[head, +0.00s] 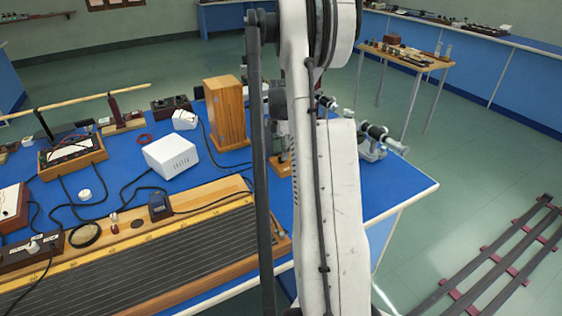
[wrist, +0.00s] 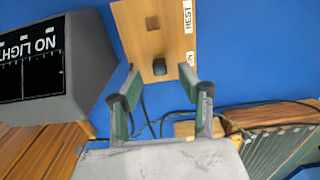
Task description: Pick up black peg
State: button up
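A small black peg (wrist: 159,67) stands on a light wooden board (wrist: 136,32) in the wrist view. White labels on the board's right edge read "REST" and, in part, "ON". My gripper (wrist: 159,80) is open, with its two green-and-grey fingers apart to the left and right of the peg in the picture. Nothing is between the fingers that I can see held. Whether the fingertips are level with the peg or above it, I cannot tell. In the head view my own arm hides my gripper, and I cannot make out the peg there.
A dark box with a "NO LIGHT" screen (wrist: 45,60) stands left of the board. Black cables (wrist: 150,118) run below it. In the head view, the blue bench (head: 408,192) holds a tall wooden box (head: 226,112), a white box (head: 170,155) and a long ribbed wooden apparatus (head: 150,262).

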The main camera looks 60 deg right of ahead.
aim_at(281, 161)
jog(key=shift+f, duration=1.55)
grip_shut()
jog(key=shift+r, duration=0.15)
